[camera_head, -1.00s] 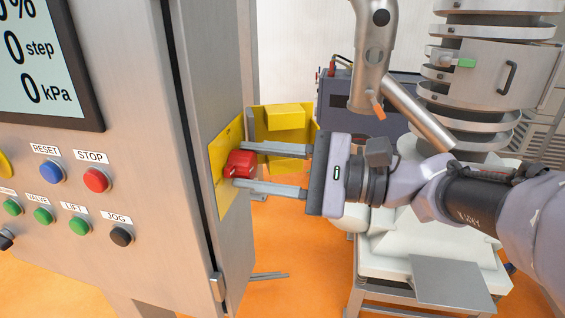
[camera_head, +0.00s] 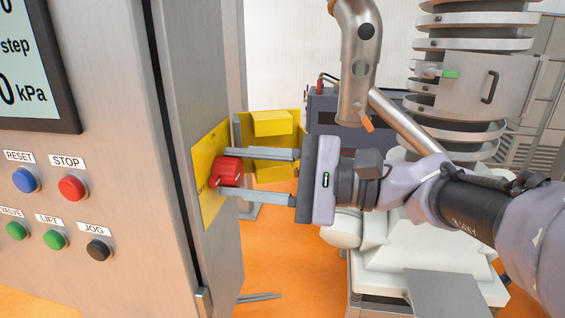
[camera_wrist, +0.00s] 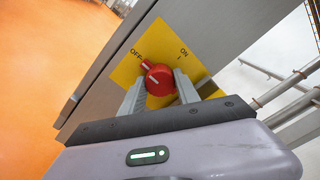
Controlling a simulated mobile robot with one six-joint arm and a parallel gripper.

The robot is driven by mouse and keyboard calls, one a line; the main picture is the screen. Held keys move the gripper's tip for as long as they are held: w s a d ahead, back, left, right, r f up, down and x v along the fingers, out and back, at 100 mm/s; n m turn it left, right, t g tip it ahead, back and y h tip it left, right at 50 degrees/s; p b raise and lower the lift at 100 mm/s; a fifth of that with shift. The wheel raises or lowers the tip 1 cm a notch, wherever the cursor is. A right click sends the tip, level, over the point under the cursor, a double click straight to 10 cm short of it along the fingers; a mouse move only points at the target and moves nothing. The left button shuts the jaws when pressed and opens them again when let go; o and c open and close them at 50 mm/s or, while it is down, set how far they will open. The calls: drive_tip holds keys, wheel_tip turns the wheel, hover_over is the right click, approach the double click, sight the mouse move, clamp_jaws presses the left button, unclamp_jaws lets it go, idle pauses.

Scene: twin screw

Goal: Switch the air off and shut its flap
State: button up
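The red knob (camera_head: 224,171) sits on a yellow plate (camera_head: 210,147) on the cabinet's side wall. In the wrist view, the knob (camera_wrist: 160,81) stands between OFF and ON labels, and its pointer seems turned to OFF. My gripper (camera_head: 227,171) is open, with one finger on each side of the knob. In the wrist view, my gripper (camera_wrist: 161,92) has its fingertips close beside it; I cannot tell whether they touch. A yellow box-like flap (camera_head: 271,124) stands swung open beyond my fingers, partly hidden by them.
The steel cabinet front (camera_head: 110,215) with its screen and several buttons is close on the left. A bent steel pipe (camera_head: 360,60) stands behind my wrist, and a ribbed steel column (camera_head: 475,65) stands at the right. Orange floor shows below.

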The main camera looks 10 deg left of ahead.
drive_tip(key=o, duration=0.4)
drive_tip(key=s+d+p, duration=0.1)
drive_tip(key=d+p, duration=0.2)
drive_tip(key=d, duration=1.4)
drive_tip(key=s+a+f+n+g+h, duration=0.1)
drive_tip(key=s+a+f+h, duration=0.1)
drive_tip(key=s+f+h, duration=0.4)
drive_tip(key=s+a+f+n+g+h, duration=0.1)
drive_tip(key=s+a+f+h, duration=0.2)
drive_tip(key=s+f, duration=0.3)
drive_tip(key=d+f+n+t+h, duration=0.1)
drive_tip(key=d+f+t+h, duration=0.5)
drive_tip(key=d+f+h, duration=0.1)
drive_tip(key=shift+w+d+f, duration=0.25)
drive_tip(key=shift+d+f, duration=0.1)
drive_tip(key=shift+f, duration=0.1)
